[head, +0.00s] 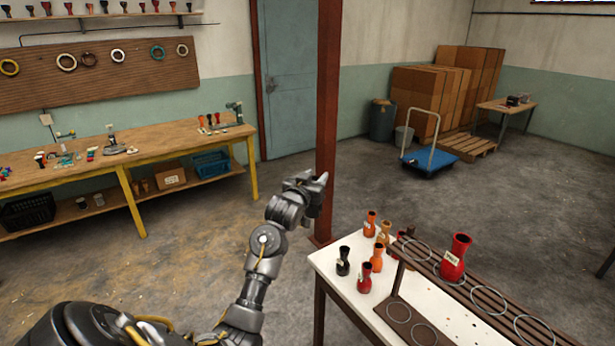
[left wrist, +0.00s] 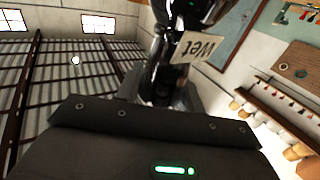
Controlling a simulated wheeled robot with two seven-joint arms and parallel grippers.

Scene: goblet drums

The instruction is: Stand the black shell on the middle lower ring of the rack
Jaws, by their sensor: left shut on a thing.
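My left gripper (head: 312,184) is raised in front of the rust-red post and is shut. In the left wrist view a glossy black shell (left wrist: 165,80) with a tag reading "Wet" stands up from the jaws (left wrist: 155,120); in the head view I cannot make it out. The dark wooden rack (head: 470,290) is at the lower right, on the white-topped table. Its lower board shows a left ring (head: 388,312) and another ring (head: 437,335) beside it, both empty; the rest is cut off. Another black shell (head: 343,262) stands on the table's left part.
A tagged red shell (head: 459,252) stands on the rack's upper board, among several empty rings. Orange, tan and red shells (head: 364,278) stand left of the rack. A post (head: 327,120) rises behind my gripper. Floor between workbench (head: 140,155) and table is clear.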

